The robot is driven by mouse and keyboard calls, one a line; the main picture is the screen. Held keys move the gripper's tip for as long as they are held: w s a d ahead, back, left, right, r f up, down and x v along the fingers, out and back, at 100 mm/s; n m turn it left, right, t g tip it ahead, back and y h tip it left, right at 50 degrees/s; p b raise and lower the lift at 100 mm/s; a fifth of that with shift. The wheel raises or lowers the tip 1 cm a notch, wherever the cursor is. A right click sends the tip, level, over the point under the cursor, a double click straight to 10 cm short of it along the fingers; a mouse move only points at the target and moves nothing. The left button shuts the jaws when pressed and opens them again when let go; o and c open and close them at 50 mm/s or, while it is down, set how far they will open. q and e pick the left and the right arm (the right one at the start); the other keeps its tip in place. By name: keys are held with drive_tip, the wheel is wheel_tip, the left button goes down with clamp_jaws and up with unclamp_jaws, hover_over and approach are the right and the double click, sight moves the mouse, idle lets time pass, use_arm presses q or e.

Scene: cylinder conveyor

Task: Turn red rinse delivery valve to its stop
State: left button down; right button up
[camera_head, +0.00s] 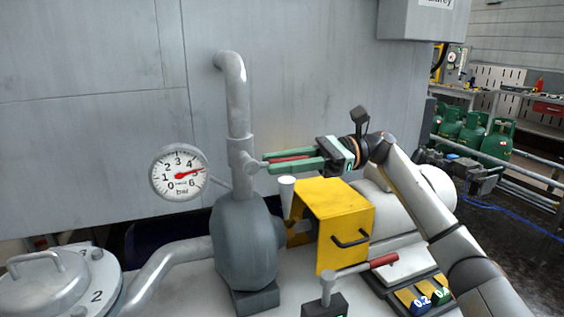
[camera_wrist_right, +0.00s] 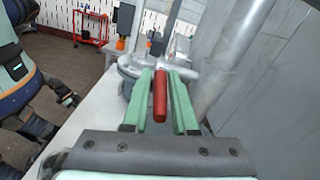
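The red valve handle (camera_head: 290,158) sticks out to the right from a collar on the vertical grey pipe (camera_head: 238,110), above the grey pump body (camera_head: 245,240). My right gripper (camera_head: 266,162) reaches in from the right, with one green finger above the handle and one below. In the right wrist view the red handle (camera_wrist_right: 160,95) lies lengthwise between the two green fingers (camera_wrist_right: 161,75), which sit close along both sides. The gripper looks shut on it, though contact is hard to see.
A pressure gauge (camera_head: 180,172) stands left of the pipe, its red needle near 5. Below the gripper are a white funnel (camera_head: 287,190), a yellow box (camera_head: 335,215) and a second red-handled lever (camera_head: 383,260). A grey wall (camera_head: 100,120) stands close behind.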

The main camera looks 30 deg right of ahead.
clamp_jaws()
idle(1.0)
